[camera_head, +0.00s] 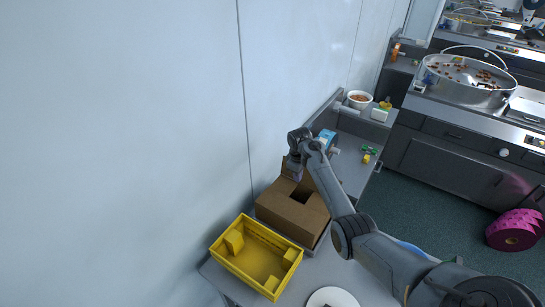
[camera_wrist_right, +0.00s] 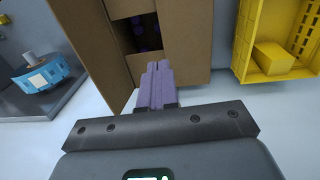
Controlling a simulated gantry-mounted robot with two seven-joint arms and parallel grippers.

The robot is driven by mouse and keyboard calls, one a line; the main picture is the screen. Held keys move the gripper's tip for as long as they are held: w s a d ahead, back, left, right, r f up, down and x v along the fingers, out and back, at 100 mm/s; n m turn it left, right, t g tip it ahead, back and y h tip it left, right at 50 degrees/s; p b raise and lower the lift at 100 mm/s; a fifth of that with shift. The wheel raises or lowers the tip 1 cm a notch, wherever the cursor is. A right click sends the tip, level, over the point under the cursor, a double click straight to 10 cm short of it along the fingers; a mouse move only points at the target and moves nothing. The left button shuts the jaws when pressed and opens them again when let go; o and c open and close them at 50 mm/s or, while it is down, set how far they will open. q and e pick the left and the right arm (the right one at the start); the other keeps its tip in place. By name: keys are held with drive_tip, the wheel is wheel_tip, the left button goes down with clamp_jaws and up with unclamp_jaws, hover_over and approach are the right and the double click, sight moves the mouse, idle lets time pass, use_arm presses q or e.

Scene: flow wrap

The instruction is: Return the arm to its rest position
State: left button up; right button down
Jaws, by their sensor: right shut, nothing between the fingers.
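My right arm reaches in from the lower right of the head view. Its gripper (camera_head: 295,174) points down at the back edge of a brown cardboard box (camera_head: 285,213). In the right wrist view the purple fingers of this gripper (camera_wrist_right: 157,72) are pressed together with nothing between them. They show in front of the box (camera_wrist_right: 190,50), whose opening is dark with some purple items inside. I cannot tell whether the fingers touch the box. My left gripper is not in view.
A yellow crate (camera_head: 226,263) with yellow blocks inside stands beside the box; it also shows in the right wrist view (camera_wrist_right: 243,50). A blue roll (camera_wrist_right: 42,76) lies on the other side. A white round plate (camera_head: 332,298) is at the front. A pale wall (camera_head: 180,120) rises close behind.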

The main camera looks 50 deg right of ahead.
drive_tip(key=s+a+f+n+t+h+p, duration=0.15)
drive_tip(key=s+a, duration=0.25)
drive_tip(key=a, duration=0.4)
drive_tip(key=s+a+p, duration=0.2)
drive_tip(key=s+a, duration=0.2)
drive_tip(key=a, duration=0.3)
drive_tip(key=s+a+f+h+p, duration=0.1)
drive_tip(key=s+a, duration=0.2)
drive_tip(key=a, duration=0.5)
drive_tip(key=s+a+r+t+y+p, duration=0.1)
drive_tip(key=s+a+r, duration=0.3)
drive_tip(key=s+a, duration=0.3)
drive_tip(key=s+a+r+t+y+p, duration=0.1)
drive_tip(key=s+a+r, duration=0.4)
drive_tip(key=a, duration=0.6)
drive_tip(key=shift+s+y+p, duration=0.3)
drive_tip(key=shift+s+y, duration=0.45)
drive_tip(key=shift+s, duration=0.3)
drive_tip(key=shift+a+m, duration=0.1)
drive_tip(key=shift+m, duration=0.15)
drive_tip(key=c, duration=1.8)
unclamp_jaws()
